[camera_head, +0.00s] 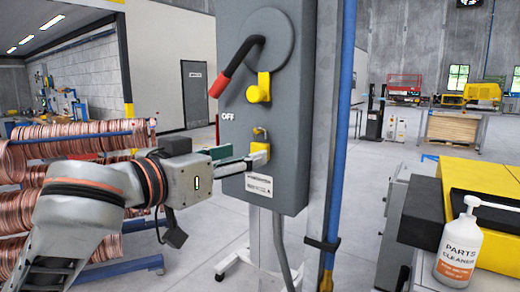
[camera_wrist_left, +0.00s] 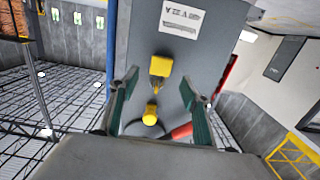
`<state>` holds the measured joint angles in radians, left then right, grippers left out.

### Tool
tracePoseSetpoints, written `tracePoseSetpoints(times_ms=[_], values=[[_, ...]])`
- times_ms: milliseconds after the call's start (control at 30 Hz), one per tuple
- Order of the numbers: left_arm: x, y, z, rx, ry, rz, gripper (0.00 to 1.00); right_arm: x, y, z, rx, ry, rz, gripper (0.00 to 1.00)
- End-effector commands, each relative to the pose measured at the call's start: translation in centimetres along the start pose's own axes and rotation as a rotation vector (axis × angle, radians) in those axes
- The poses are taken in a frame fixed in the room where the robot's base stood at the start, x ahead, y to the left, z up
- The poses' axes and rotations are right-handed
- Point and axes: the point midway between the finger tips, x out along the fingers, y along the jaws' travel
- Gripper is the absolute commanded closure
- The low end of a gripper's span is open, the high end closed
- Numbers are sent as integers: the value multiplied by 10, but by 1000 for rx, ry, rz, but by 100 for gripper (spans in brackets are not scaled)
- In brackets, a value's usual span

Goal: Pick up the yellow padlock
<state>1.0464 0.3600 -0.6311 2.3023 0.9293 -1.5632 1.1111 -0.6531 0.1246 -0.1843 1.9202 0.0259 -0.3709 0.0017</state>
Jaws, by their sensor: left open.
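The yellow padlock (camera_head: 259,152) hangs by its shackle on the front of the grey switch box (camera_head: 285,95), below the "OFF" marking. It also shows in the left wrist view (camera_wrist_left: 161,66), upside down, near the middle. My left gripper (camera_head: 246,157) is open and reaches in from the left at the padlock's height. Its green-lined fingers (camera_wrist_left: 160,84) stand apart on either side of the padlock in the left wrist view. One finger partly covers the padlock in the head view. My right gripper is not in view.
Above the padlock are a yellow catch (camera_head: 259,89) and a red-gripped lever (camera_head: 236,67). A blue pipe (camera_head: 341,110) runs along the box's right. Copper coils (camera_head: 70,140) are at left. A white cleaner bottle (camera_head: 459,247) stands at lower right.

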Motion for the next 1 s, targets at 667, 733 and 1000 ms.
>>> tracePoseSetpoints(times_ms=[667, 733, 1000], values=[[56, -1, -5, 1, 2, 0, 53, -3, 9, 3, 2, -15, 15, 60], [56, -1, -5, 1, 1, 0, 58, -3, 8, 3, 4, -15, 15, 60], [56, -1, -5, 1, 2, 0, 96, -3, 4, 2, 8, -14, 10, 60]])
